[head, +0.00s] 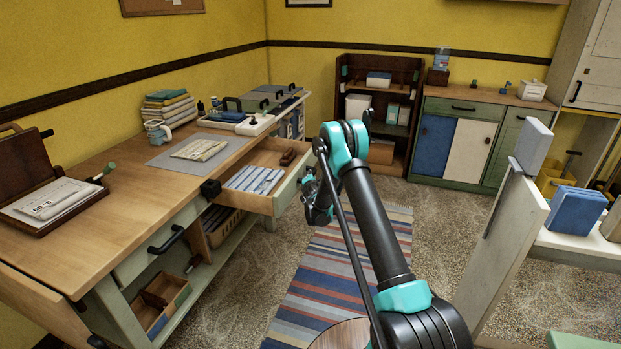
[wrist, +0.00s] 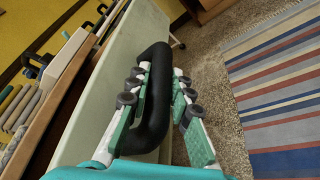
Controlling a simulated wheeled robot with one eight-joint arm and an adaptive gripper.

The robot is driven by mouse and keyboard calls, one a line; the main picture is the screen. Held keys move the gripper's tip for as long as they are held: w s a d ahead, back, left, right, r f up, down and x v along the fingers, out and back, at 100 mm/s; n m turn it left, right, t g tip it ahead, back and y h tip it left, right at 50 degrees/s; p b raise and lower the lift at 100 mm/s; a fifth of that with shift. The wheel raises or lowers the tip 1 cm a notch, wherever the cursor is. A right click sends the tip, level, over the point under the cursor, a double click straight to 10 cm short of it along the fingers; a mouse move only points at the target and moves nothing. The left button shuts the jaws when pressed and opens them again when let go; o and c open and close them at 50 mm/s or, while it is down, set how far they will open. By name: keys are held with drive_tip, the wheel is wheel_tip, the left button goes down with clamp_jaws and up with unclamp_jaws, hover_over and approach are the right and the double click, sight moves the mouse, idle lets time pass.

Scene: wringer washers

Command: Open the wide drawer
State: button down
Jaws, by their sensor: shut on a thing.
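The wide drawer (head: 263,203) stands pulled out from the long wooden workbench in the head view. Blue-and-white striped items and a brown object lie inside it. Its pale green front (wrist: 105,85) fills the left middle of the wrist view. My gripper (head: 311,190) is at the outer side of this front, partly hidden behind my arm in the head view. In the wrist view its teal-and-grey fingers (wrist: 160,80) lie on both sides of the thick black drawer handle (wrist: 157,115) and are shut on it.
Another drawer with a black handle (head: 166,240) is shut nearer on the workbench (head: 110,220). A striped rug (head: 335,270) covers the floor beside the bench. A pale rack with blue blocks (head: 575,210) stands at the right. Green cabinets (head: 462,140) line the back wall.

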drive_tip(key=shift+s+d+f, duration=0.1)
drive_tip(key=shift+s+d, duration=0.05)
drive_tip(key=shift+d, duration=0.1)
drive_tip(key=c, duration=1.3)
unclamp_jaws()
drive_tip(key=shift+c, duration=0.2)
drive_tip(key=v, duration=1.2)
